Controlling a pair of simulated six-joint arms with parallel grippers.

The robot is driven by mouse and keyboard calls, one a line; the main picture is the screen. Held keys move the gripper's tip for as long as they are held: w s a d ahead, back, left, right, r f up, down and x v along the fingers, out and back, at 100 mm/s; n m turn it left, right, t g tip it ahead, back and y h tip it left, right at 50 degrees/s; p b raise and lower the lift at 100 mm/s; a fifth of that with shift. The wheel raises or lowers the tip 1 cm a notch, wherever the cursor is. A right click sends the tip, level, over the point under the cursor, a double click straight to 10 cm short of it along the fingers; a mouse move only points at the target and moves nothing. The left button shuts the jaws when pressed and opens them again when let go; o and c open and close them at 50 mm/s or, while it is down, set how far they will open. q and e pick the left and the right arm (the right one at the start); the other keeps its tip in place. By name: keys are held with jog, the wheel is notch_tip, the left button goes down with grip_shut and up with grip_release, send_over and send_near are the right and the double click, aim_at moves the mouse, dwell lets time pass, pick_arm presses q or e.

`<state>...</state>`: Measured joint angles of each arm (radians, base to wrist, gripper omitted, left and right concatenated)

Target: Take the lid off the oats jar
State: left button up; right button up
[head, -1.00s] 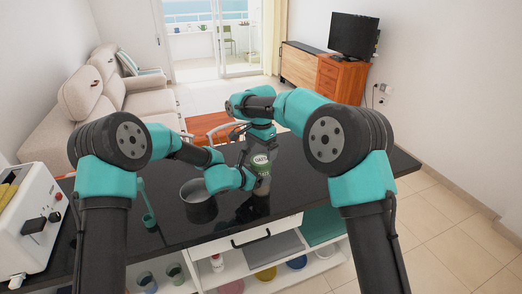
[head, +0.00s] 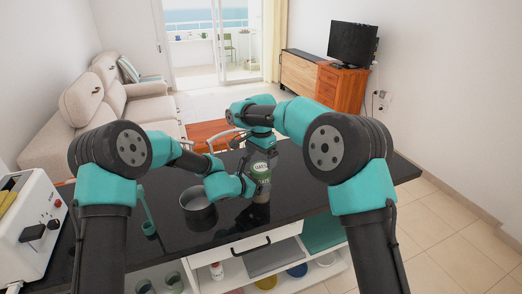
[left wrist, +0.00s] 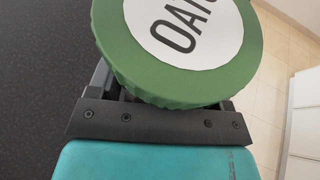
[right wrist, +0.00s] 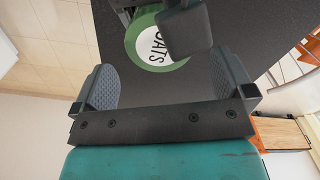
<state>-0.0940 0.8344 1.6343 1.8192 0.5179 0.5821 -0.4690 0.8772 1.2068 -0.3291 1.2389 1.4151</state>
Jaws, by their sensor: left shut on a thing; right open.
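The oats jar (head: 262,196) stands on the black counter, its glass body partly hidden by my left gripper. Its green lid (head: 261,169) is on top, with a white OATS disc; it fills the top of the left wrist view (left wrist: 180,45) and shows in the right wrist view (right wrist: 152,45), partly covered by dark gripper parts. My left gripper (head: 250,187) is shut on the jar from the left, with its fingers below the lid. My right gripper (head: 262,150) is open and empty above the lid, pointing down; its pads show apart in the right wrist view (right wrist: 165,80).
A dark metal pot (head: 198,218) stands left of the jar. A teal utensil in a small holder (head: 148,226) stands farther left, near a white toaster (head: 36,225). The counter (head: 300,180) is bare right of the jar. Open shelves lie below the front edge.

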aim_at(261, 167)
jog(key=shift+f, duration=2.2)
jog(key=c, duration=0.9)
jog(key=o, duration=0.9)
jog(key=shift+r, duration=0.1)
